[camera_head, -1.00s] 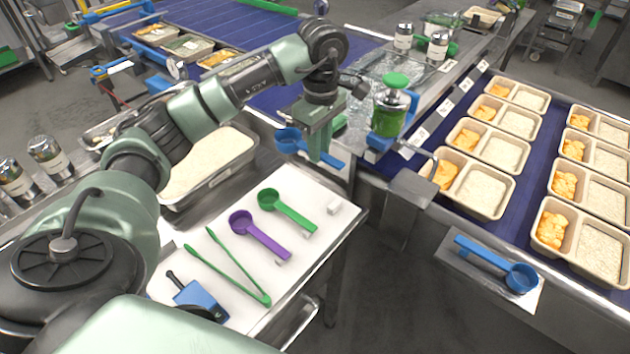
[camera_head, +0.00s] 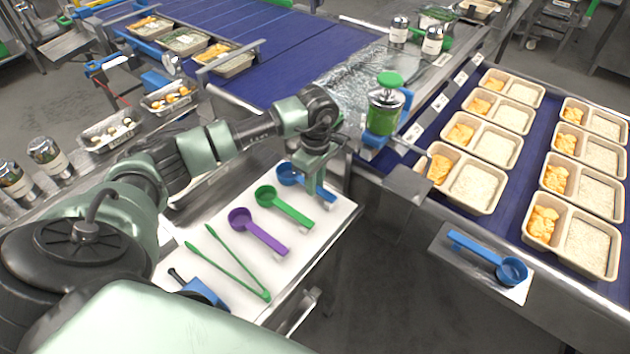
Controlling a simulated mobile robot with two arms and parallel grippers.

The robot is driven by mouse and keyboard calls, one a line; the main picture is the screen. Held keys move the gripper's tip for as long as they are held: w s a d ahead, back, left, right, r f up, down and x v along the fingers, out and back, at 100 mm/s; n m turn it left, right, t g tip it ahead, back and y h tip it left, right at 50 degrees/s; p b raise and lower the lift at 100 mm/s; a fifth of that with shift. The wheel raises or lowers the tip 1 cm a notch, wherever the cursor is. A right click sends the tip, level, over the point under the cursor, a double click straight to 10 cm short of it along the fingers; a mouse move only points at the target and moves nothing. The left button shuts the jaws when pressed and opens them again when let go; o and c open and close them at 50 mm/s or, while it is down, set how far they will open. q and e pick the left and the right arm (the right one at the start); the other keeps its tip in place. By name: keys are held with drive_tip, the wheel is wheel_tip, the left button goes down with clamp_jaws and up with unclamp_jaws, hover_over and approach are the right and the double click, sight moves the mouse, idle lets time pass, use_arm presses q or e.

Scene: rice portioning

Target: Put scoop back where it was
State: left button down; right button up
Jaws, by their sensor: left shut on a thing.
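A blue scoop (camera_head: 289,175) is in my left gripper (camera_head: 312,178), which is shut on its handle. The scoop is low over the far right part of the white board (camera_head: 345,205), beside the green scoop (camera_head: 283,206). I cannot tell whether it touches the board. The purple scoop (camera_head: 257,231) lies nearer, left of the green one. Another blue scoop (camera_head: 488,257) lies on a separate small ledge at the right. My right gripper is not in view.
Green tongs (camera_head: 237,264) and a blue tool (camera_head: 203,292) lie on the board's near part. A green-lidded dispenser (camera_head: 385,105) stands behind it. Two-compartment trays (camera_head: 474,185) fill the belt at the right. My left arm covers most of the rice container.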

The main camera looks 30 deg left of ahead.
use_arm(q)
drive_tip(key=shift+f, duration=0.2)
drive_tip(key=c, duration=1.3)
unclamp_jaws()
drive_tip(key=shift+r, duration=0.1)
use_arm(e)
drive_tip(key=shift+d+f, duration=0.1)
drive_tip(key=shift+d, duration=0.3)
use_arm(q)
drive_tip(key=shift+r, duration=0.1)
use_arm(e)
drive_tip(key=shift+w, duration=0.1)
use_arm(q)
drive_tip(key=shift+r, duration=0.2)
wheel_tip(320, 180, up, 12)
drive_tip(key=b, duration=0.3)
drive_tip(key=shift+f, duration=0.15)
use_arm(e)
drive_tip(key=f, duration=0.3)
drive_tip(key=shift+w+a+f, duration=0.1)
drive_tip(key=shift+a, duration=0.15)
use_arm(q)
drive_tip(key=shift+d, duration=0.1)
